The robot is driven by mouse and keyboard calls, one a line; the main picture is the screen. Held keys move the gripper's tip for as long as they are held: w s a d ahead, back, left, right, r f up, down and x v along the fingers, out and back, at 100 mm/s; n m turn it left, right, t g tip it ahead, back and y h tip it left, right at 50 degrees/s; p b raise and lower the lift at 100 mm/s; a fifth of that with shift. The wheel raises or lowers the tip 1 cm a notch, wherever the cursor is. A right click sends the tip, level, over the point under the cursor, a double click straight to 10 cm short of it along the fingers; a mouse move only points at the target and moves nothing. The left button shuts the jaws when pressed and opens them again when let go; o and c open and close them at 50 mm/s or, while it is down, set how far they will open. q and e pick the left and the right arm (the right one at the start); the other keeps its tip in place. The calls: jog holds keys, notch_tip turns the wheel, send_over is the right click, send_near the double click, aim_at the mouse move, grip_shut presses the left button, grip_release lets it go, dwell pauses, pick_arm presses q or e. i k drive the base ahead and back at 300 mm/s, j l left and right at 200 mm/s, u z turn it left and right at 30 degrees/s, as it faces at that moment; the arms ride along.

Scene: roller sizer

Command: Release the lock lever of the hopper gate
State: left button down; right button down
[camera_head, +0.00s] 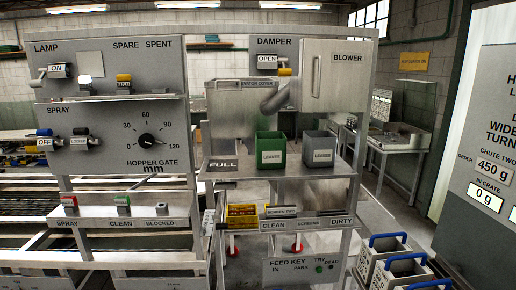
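The hopper gate panel (110,158) is a grey plate at the left, marked HOPPER GATE mm. Its round dial has a black knob (146,140) with a scale from 0 to 120; the pointer's exact reading is too small to tell. No part on it is labelled as a lock lever, so I cannot tell which part that is. On the same plate, under SPRAY, are a blue-topped switch (44,133) marked OFF and a black-topped one (82,133). Neither of my grippers is in view.
Above is a LAMP panel (110,62) with a lever at its left edge. A green bin (270,144) and a grey bin (318,146) stand on the middle shelf. A BLOWER cabinet (340,80) is above them. Blue-handled crates (385,250) stand at the lower right.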

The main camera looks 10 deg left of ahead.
aim_at(85, 131)
jog(key=k+u, duration=0.15)
jog(key=u, duration=1.4)
jog(key=i+j, duration=0.2)
jog(key=j, duration=0.2)
jog(key=i+j, duration=0.2)
jog(key=j, duration=0.2)
jog(key=i+j, duration=0.2)
jog(key=j, duration=0.25)
jog(key=i+j, duration=0.2)
jog(key=j, duration=0.2)
jog(key=i+j, duration=0.2)
jog(key=j, duration=0.2)
